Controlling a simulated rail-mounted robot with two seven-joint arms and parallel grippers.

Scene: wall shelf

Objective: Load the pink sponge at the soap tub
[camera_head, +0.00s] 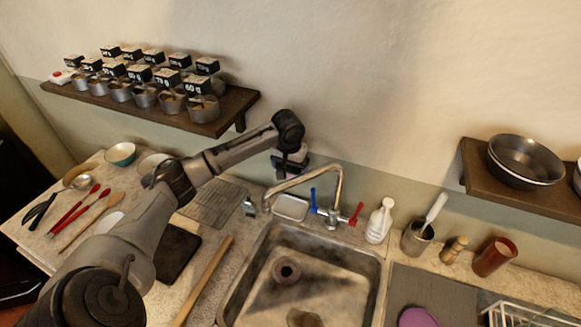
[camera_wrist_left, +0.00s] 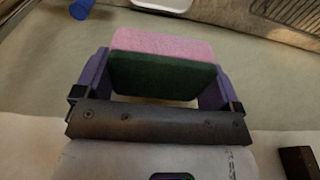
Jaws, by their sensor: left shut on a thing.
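My left gripper (camera_head: 290,164) hangs near the wall, above and behind the counter strip left of the faucet. In the left wrist view its two purple fingers (camera_wrist_left: 154,78) are shut on the pink sponge (camera_wrist_left: 165,45), which has a dark green scouring side (camera_wrist_left: 155,77) facing the camera. In the head view the sponge is mostly hidden by the gripper. A small white rectangular tub (camera_head: 290,208), which looks like the soap tub, sits behind the sink, below the gripper. The tub's edge also shows at the top of the wrist view (camera_wrist_left: 163,4). The sponge is apart from it.
The faucet (camera_head: 338,190) with blue and red handles stands right of the tub, behind the sink (camera_head: 377,269). A white bottle (camera_head: 379,222) and a cup (camera_head: 416,240) are further right. A grooved board (camera_head: 212,205) lies left. A shelf (camera_head: 235,108) with metal cups is above left.

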